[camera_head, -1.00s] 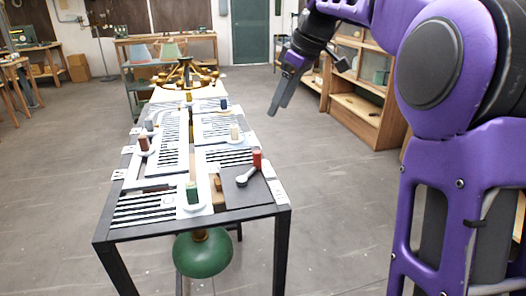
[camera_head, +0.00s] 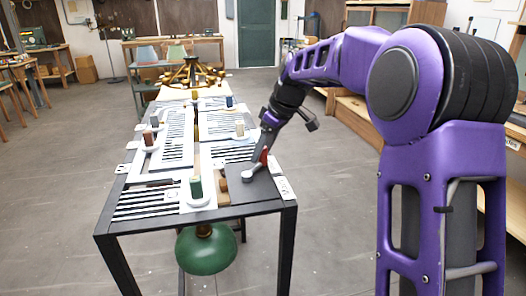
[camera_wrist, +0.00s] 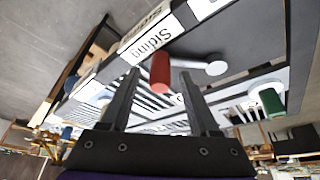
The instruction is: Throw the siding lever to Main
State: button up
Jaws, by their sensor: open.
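The siding lever shows in the wrist view as a red handle (camera_wrist: 160,72) on a grey arm with a round pale pivot end (camera_wrist: 215,68). Beside it is a white label reading "Siding" (camera_wrist: 150,42). In the head view the lever's pale pivot (camera_head: 248,174) lies on a dark plate at the table's near right corner, and its red handle (camera_head: 264,156) is partly hidden by my gripper. My gripper (camera_wrist: 158,82) is open, with one finger on each side of the red handle. I cannot tell whether either finger touches it.
The black-framed table (camera_head: 240,211) carries striped white panels and several coloured spools, including a green one (camera_head: 196,188) left of the lever. A small wooden block (camera_head: 222,190) lies between them. A brass chandelier (camera_head: 190,76) stands at the far end.

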jog(key=shift+f, duration=0.15)
grip_shut()
dwell(1.4)
